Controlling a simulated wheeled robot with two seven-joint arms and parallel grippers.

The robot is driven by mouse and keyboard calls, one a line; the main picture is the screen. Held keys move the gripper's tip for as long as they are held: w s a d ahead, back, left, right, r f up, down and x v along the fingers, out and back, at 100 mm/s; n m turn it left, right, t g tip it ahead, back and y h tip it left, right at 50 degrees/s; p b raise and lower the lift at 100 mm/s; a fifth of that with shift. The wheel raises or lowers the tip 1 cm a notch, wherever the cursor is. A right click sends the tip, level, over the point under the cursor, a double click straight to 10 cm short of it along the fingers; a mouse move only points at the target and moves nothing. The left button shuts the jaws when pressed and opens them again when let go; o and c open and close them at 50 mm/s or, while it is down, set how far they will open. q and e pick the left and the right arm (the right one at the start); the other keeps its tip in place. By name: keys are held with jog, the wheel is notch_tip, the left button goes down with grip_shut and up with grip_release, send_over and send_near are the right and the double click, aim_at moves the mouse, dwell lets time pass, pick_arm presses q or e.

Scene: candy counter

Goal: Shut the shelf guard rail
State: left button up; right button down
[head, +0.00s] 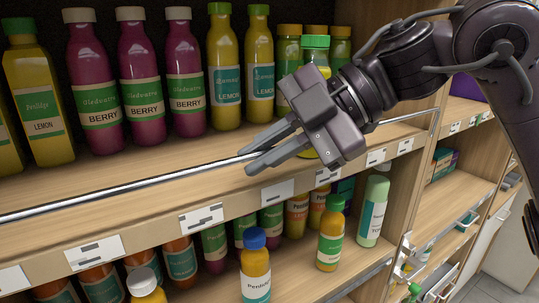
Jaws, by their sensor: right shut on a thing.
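The shelf guard rail (120,187) is a thin silver bar in the head view. It runs across the front of the upper wooden shelf (130,215), from the left edge of the picture to the side panel at the right. My right gripper (249,161) comes in from the upper right and is shut on the rail, with a finger on each side of it. The gripper body hides part of the rail. My left gripper is not in view.
Behind the rail stand several berry bottles (141,85) and lemon bottles (225,75). A lower shelf holds more bottles, including a blue-capped one (255,270) and a white-capped green one (373,210). Price labels (202,218) line the upper shelf's front edge.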

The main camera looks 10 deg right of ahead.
jog(key=shift+w+a+f+g, duration=0.1)
jog(key=shift+w+g, duration=0.1)
jog(key=shift+g, duration=0.2)
jog(key=c, duration=1.5)
grip_release()
jog(key=shift+c, duration=0.2)
jog(key=w+v, duration=0.1)
jog(key=v, duration=0.6)
jog(key=shift+s+d+r, duration=0.25)
jog(key=shift+s+r, duration=0.05)
jog(key=shift+s, duration=0.25)
